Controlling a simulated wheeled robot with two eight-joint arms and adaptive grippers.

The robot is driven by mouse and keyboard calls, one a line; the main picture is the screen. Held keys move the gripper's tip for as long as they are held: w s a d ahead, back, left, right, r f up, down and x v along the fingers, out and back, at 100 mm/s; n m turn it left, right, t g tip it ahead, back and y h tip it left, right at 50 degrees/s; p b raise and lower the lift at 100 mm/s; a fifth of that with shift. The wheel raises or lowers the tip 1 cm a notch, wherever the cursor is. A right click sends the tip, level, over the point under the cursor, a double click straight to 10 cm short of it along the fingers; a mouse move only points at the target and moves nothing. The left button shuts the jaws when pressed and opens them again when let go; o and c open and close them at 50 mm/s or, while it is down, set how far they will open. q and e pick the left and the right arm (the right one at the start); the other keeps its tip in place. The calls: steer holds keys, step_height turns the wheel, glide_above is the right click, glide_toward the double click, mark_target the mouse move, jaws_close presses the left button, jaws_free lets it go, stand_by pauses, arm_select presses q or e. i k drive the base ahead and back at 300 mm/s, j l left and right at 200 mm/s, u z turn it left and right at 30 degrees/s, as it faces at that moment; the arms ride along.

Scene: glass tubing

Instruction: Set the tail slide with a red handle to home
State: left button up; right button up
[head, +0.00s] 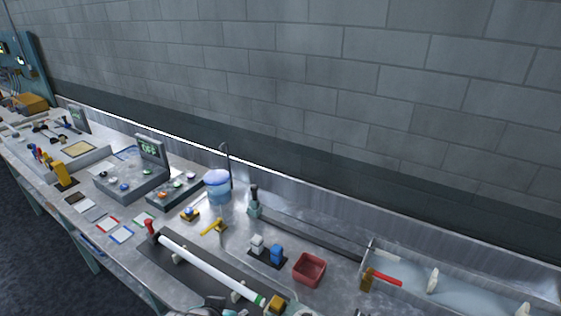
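A small slide with an upright red handle (151,228) stands at the left end of a dark rail bed (152,257) on the bench. A long white tube (205,266) lies along this bed, with its left end close to the red-handled slide. The tube's right end is green and meets a yellow block (276,304) near the bottom edge. I cannot make out any home mark by the slide. No gripper can be made out; a pale grey part at the bottom edge is too cut off to identify.
A second red handle (386,279) lies flat at a clear trough on the right. A red bin (309,269), a blue-lidded jar (217,186), a yellow tap-like piece (214,227) and control boxes (132,178) stand behind the bed. Coloured square frames (121,235) lie left of the handle.

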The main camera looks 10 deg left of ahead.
mark_target(153, 235)
steer(key=u, duration=1.45)
steer(key=i+j+u, duration=0.2)
steer(key=i+u, duration=0.45)
steer(key=i, duration=0.25)
